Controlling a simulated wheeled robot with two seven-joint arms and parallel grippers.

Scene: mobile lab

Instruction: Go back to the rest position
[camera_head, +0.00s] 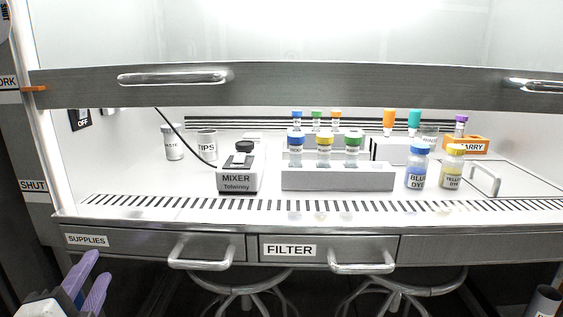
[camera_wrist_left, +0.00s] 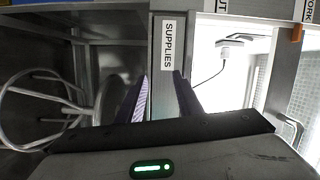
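My left gripper (camera_head: 99,266) shows at the lower left of the head view, in front of and below the SUPPLIES drawer (camera_head: 125,242). Its two purple fingers stand apart with nothing between them. In the left wrist view the open fingers (camera_wrist_left: 161,78) point toward the drawer front, whose SUPPLIES label (camera_wrist_left: 168,42) lies just beyond the tips. I cannot see my right gripper in either view.
The hood's sash (camera_head: 300,88) is raised above the work surface. Inside stand a mixer (camera_head: 239,178), a vial rack (camera_head: 337,179), a blue dye bottle (camera_head: 417,170) and a yellow dye bottle (camera_head: 452,170). The FILTER drawer (camera_head: 360,245) is shut. Stools (camera_head: 243,283) stand below.

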